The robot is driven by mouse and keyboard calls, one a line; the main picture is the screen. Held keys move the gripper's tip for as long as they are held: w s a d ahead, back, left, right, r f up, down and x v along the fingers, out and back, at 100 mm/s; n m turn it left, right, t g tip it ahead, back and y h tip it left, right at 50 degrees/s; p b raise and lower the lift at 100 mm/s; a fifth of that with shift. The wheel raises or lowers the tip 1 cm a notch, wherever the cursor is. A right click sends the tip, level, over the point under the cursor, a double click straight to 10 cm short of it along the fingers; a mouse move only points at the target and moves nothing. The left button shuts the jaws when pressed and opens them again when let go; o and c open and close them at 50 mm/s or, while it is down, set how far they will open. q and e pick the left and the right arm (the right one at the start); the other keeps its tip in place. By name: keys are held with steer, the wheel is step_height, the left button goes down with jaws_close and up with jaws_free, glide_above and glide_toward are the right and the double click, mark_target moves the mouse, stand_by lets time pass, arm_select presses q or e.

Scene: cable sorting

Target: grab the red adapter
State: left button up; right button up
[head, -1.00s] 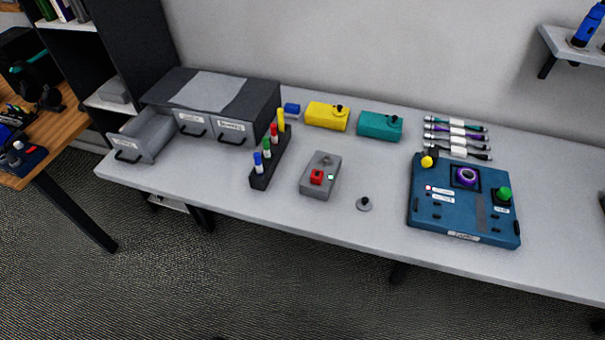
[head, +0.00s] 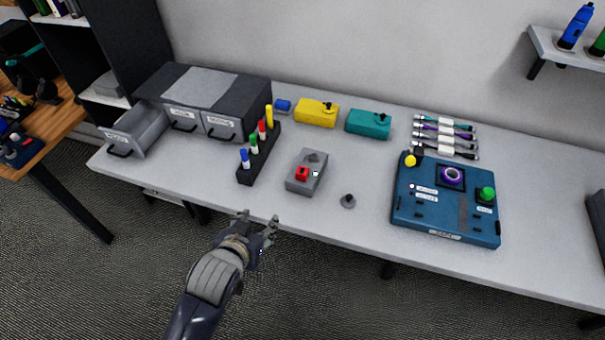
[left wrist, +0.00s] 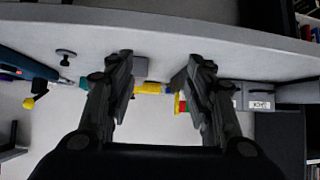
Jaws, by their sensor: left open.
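My left gripper (head: 258,219) is open and empty, in front of the table's front edge, to the left of and nearer than the grey box. In the left wrist view, the open fingers (left wrist: 158,72) frame part of the table and a small grey box shape (left wrist: 140,68) between them. I cannot make out the red adapter clearly there. My right gripper is not in view.
A black rack (head: 247,175) of colored markers stands left of the grey box. Yellow (head: 316,114) and teal (head: 369,123) boxes stand behind. A blue panel (head: 440,222) is at right, an open drawer (head: 140,130) at left.

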mark_target(302, 172)
arm_select(q)
steer(key=w+d+r+m+t+h, duration=0.1)
steer(key=w+d+r+t+h, duration=0.2)
steer(key=w+d, duration=0.35)
steer(key=shift+y, duration=0.4)
steer(key=p+x, duration=0.2)
steer(key=x, duration=0.6)
steer(key=shift+w+d+f, duration=0.1)
steer(key=shift+w+d, duration=0.1)
steer(key=shift+w, duration=0.05)
steer(key=shift+w+d+f, duration=0.15)
steer(key=shift+w+f, duration=0.1)
steer(key=shift+w, duration=0.15)
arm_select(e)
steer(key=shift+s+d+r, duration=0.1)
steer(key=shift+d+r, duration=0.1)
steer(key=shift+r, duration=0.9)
arm_select(q)
steer(key=c, duration=1.1)
